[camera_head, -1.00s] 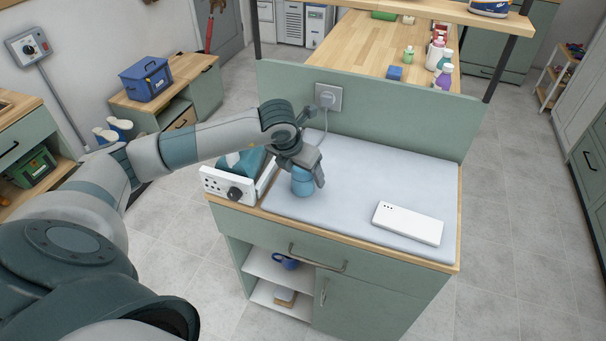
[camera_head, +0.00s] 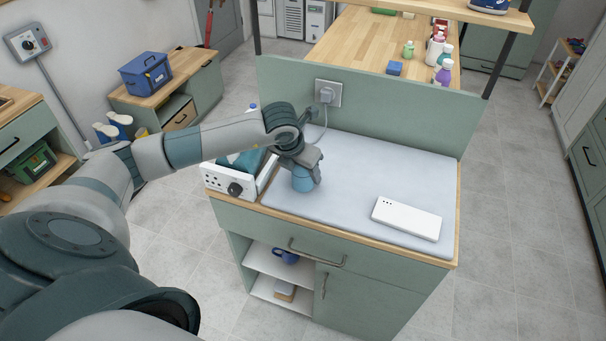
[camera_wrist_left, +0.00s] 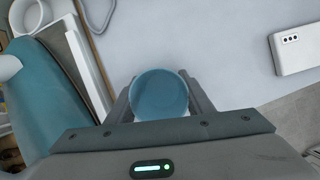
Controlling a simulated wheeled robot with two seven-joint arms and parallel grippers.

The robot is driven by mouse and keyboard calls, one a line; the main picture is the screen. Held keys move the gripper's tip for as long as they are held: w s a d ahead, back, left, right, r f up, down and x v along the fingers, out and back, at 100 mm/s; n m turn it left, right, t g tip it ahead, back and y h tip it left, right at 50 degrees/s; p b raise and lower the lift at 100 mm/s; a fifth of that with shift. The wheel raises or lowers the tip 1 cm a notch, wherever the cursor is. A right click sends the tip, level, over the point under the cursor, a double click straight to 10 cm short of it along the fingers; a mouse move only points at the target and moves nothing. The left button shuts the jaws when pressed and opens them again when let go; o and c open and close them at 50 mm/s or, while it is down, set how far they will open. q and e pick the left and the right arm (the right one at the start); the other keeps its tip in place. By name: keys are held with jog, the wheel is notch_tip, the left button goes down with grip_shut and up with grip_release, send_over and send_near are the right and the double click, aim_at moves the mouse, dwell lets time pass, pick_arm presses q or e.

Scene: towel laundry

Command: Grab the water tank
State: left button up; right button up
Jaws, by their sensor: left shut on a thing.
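The water tank (camera_head: 303,184) is a small blue rounded container at the left front of the grey ironing pad (camera_head: 370,170). My left gripper (camera_head: 306,172) comes down over it from above. In the left wrist view the tank (camera_wrist_left: 159,94) shows as a round blue disc between the two fingers, and my left gripper (camera_wrist_left: 160,98) is shut on it. The tank looks upright. Whether its base touches the pad cannot be told. My right gripper is not in view.
A white holder (camera_head: 232,182) with a dial and a teal iron (camera_head: 243,160) stand just left of the tank. A white flat device (camera_head: 406,218) lies at the pad's right front. A plug and cord (camera_head: 326,96) hang at the back panel. The pad's middle is clear.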

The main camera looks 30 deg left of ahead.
pick_arm(q)
jog(key=shift+r, duration=0.15)
jog(key=shift+r+b, duration=0.5)
notch_tip(320, 180, up, 2)
jog(key=shift+w+r+b, duration=0.1)
jog(key=shift+r+b, duration=0.05)
jog(key=shift+b, duration=0.65)
jog(key=s+d+r+b, duration=0.2)
jog(key=d+r+b, duration=0.2)
jog(key=d+r, duration=0.3)
jog(key=d, duration=0.4)
jog(key=shift+d+r, duration=0.25)
